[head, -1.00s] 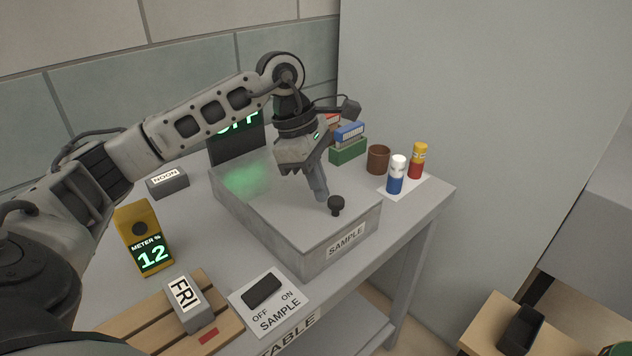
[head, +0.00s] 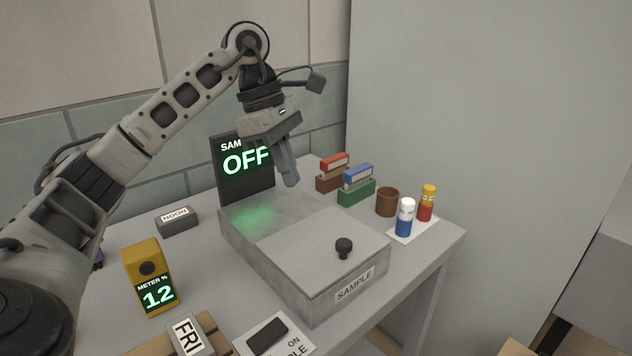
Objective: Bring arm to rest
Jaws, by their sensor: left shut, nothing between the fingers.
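My left arm comes in from the left and reaches up over the table. My left gripper (head: 290,181) points down above the grey box labelled SAMPLE (head: 320,292), over the back part of its lid. It is shut and empty, apart from the lid's dark knob (head: 344,247). The lid lies on the box. My right gripper is not in view.
A black display reading OFF (head: 241,180) stands behind the box. A yellow meter reading 12 (head: 148,272) stands at left. A brown cup (head: 387,201), a blue-and-white bottle (head: 405,217) and a red-and-yellow bottle (head: 427,203) stand at right. A grey wall rises behind them.

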